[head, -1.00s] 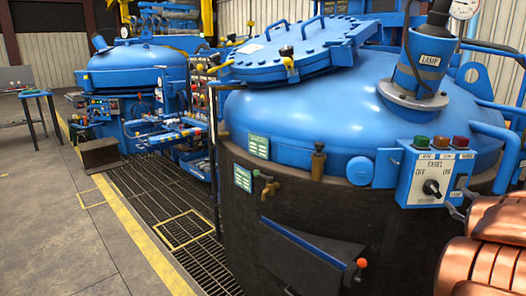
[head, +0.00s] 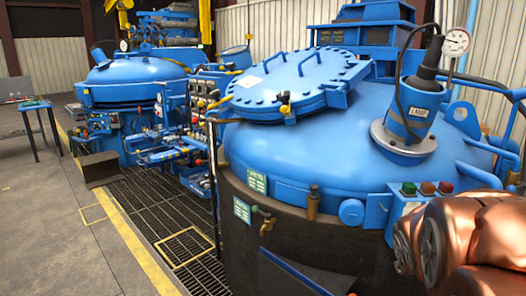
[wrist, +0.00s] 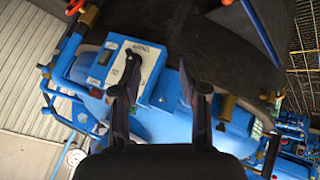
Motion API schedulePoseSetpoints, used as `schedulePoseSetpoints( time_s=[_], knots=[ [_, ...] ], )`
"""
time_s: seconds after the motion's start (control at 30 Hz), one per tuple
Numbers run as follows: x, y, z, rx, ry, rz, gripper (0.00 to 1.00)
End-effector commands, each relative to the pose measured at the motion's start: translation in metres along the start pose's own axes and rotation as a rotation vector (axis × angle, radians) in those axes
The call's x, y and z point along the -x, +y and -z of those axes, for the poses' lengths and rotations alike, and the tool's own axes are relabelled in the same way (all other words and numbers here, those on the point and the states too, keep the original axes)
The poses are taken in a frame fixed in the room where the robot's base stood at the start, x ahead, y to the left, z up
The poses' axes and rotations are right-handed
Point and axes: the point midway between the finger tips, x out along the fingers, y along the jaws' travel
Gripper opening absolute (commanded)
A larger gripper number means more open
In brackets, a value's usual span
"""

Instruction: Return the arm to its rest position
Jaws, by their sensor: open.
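My gripper (wrist: 160,92) shows in the wrist view with its two dark fingers spread and nothing between them. It is in front of the blue control panel (wrist: 128,62), whose dark knob shows near the left finger. How far the fingertips are from the panel I cannot tell. In the head view my copper-coloured arm fills the lower right and covers most of the panel (head: 398,211); only its left edge and its green, orange and red buttons show. My gripper is not visible in the head view.
The near furnace (head: 340,150) has a bolted blue lid (head: 300,80), a lamp unit (head: 412,108) and a gauge (head: 456,41). A second blue furnace (head: 135,75) stands behind left. Floor grating (head: 150,210) and a yellow line border open concrete floor (head: 60,230) at left.

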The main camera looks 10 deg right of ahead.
Motion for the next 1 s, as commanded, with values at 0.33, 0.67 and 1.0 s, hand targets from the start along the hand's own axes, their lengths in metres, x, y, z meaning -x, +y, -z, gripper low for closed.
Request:
schedulePoseSetpoints(
  time_s=[0.33,0.67,1.0],
  knots=[
    [0.125,-0.097,-0.081,0.046,-0.382,0.275,0.44],
    [0.23,-0.139,-0.156,0.178,-0.671,0.459,0.44],
    [0.241,-0.142,-0.167,0.198,-0.707,0.478,0.44]
  ],
)
